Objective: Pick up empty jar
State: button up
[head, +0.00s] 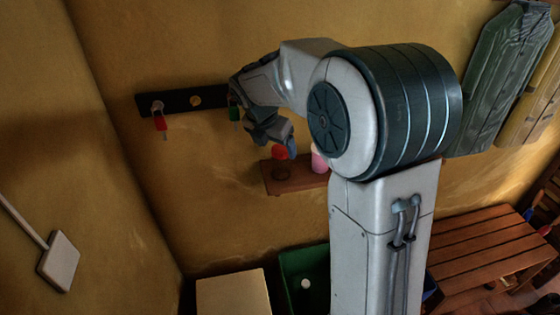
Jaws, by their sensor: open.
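A small wooden shelf (290,185) is fixed to the wall in the middle of the head view. A clear jar (281,171) seems to stand on its left part; only a faint dark outline of its base shows. A round red thing (280,153), perhaps its lid, shows just above that outline. My gripper (281,146) is open and points down at the red thing from just above. I cannot tell whether its fingers touch it or stand around it. A pink and white container (319,160) stands on the shelf to the right, partly hidden by my arm.
A dark rack (182,99) on the wall at upper left holds a red padlock (160,122) and a green padlock (234,113). Below are a green bin (290,270) and a pale box (232,293). A slatted wooden table (480,245) stands at right.

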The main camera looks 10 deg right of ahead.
aim_at(281, 159)
jog(key=p+x, duration=0.1)
jog(key=x, duration=0.6)
jog(key=shift+w+d+f, duration=0.1)
jog(key=shift+w+f, duration=0.05)
jog(key=shift+f, duration=0.2)
jog(key=c, duration=1.1)
jog(key=shift+r, duration=0.1)
jog(key=shift+c, duration=0.2)
